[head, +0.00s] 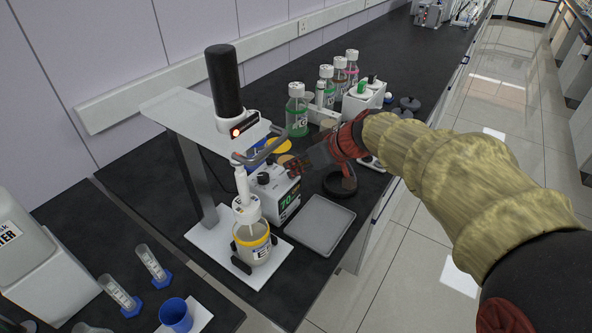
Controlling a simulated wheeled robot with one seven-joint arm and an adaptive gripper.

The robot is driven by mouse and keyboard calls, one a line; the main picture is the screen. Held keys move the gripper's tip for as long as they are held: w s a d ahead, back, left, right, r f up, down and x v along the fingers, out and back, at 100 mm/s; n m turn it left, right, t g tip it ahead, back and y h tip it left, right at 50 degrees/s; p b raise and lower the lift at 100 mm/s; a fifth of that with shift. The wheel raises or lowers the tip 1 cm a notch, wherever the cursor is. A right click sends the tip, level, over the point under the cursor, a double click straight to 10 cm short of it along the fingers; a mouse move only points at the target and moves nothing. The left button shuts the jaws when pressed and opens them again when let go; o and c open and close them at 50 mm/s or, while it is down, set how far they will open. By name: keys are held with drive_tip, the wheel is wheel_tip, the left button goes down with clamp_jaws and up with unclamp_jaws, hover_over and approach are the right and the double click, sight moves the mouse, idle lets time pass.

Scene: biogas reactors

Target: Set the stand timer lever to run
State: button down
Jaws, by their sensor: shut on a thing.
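The stand (208,190) has a light base, a grey post and a flat top plate. A black cylinder (224,80) rises from its white head, which shows a small orange-red light (236,132). A grey bent lever (262,151) projects below the head to the right. My gripper (293,166), dark with red parts, reaches in from the right, close to the lever's right end and above the display box. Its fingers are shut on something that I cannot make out. Whether they touch the lever is unclear.
A yellow-banded bottle (251,246) stands on the stand's base. A display box (283,196) is behind it, with a grey tray (320,226) to the right. Several bottles stand farther back. Tubes and a blue cup (175,316) are at lower left.

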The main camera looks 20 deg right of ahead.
idle(0.3)
drive_tip(key=c, duration=2)
unclamp_jaws()
drive_tip(key=shift+o, duration=0.6)
drive_tip(key=v, duration=1.2)
